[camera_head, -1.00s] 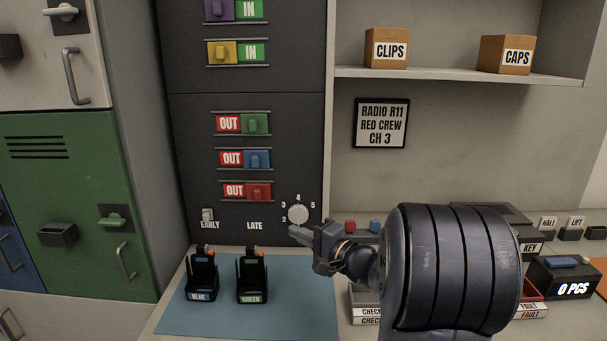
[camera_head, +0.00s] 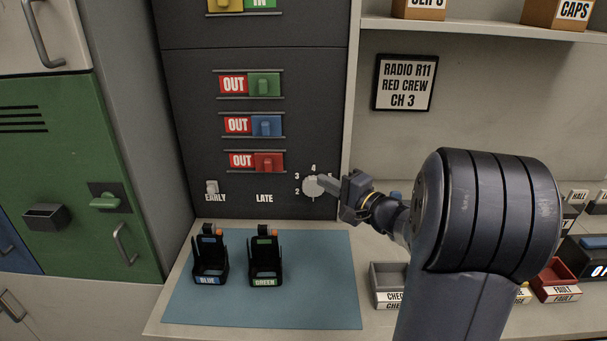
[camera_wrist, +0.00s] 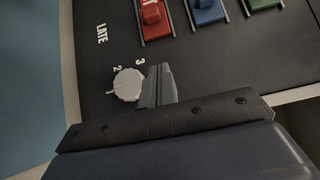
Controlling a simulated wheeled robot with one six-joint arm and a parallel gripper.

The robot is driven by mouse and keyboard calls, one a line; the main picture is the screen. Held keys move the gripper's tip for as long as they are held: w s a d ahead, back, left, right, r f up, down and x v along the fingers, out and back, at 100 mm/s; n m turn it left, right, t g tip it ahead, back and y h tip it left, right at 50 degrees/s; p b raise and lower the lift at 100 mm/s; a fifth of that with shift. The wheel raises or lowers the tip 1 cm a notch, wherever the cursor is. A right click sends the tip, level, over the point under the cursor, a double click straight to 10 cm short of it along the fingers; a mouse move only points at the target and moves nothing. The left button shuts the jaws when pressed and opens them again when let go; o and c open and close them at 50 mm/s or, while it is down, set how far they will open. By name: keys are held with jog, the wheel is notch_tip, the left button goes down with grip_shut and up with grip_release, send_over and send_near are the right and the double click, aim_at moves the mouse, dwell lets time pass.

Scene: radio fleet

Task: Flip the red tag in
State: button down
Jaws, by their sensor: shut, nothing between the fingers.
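The red tag (camera_head: 270,162) sits on its rail on the dark panel, slid to the right, with the word OUT showing on its left. It also shows at the top of the wrist view (camera_wrist: 151,14). My gripper (camera_head: 322,182) is shut and empty. Its tips are at the white numbered dial, below and right of the red tag. In the wrist view the gripper (camera_wrist: 160,78) covers part of the panel beside the dial (camera_wrist: 129,84). I cannot tell whether it touches the dial.
Blue (camera_head: 266,126) and green (camera_head: 264,85) tags, also at OUT, sit above the red one. A white EARLY/LATE switch (camera_head: 212,187) is left of the dial. Two radios in holders (camera_head: 209,262) (camera_head: 265,260) stand on the blue mat (camera_head: 310,310) below. A sign (camera_head: 405,83) hangs at right.

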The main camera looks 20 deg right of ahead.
jog(key=p, duration=0.3)
send_near(273, 163)
jog(key=w+d, duration=0.1)
jog(key=w, duration=0.2)
jog(key=w+a, duration=0.1)
jog(key=a+p, duration=0.1)
jog(key=a, duration=0.1)
jog(key=shift+w+r, duration=0.15)
jog(key=shift+w, duration=0.25)
jog(key=shift+w+a, duration=0.15)
jog(key=shift+a, duration=0.25)
